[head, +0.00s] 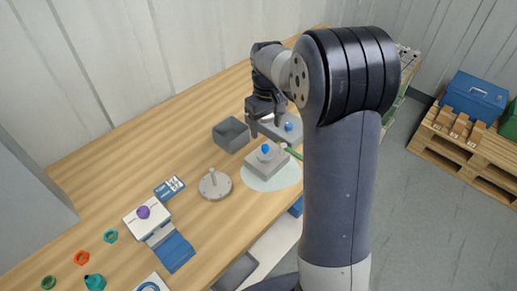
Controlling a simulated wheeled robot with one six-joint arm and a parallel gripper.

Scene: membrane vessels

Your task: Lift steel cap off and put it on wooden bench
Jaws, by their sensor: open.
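A round grey metal disc with a short upright post (215,187) is on the wooden bench (125,150), left of centre. It looks like the steel cap, but I cannot tell for sure. A square grey block with a blue knob on top (262,164) stands on a pale round mat (278,183). My gripper (262,124) is open and points down, behind and above this block, apart from the disc. A second grey piece with a blue knob (288,128) lies just right of the gripper, partly hidden by my arm.
An open dark grey box (231,135) stands close left of my gripper. A white block with a purple knob (147,214), a blue strip and small coloured rings are at the front left. The bench's back left is clear. A blue case (474,98) sits on a pallet at right.

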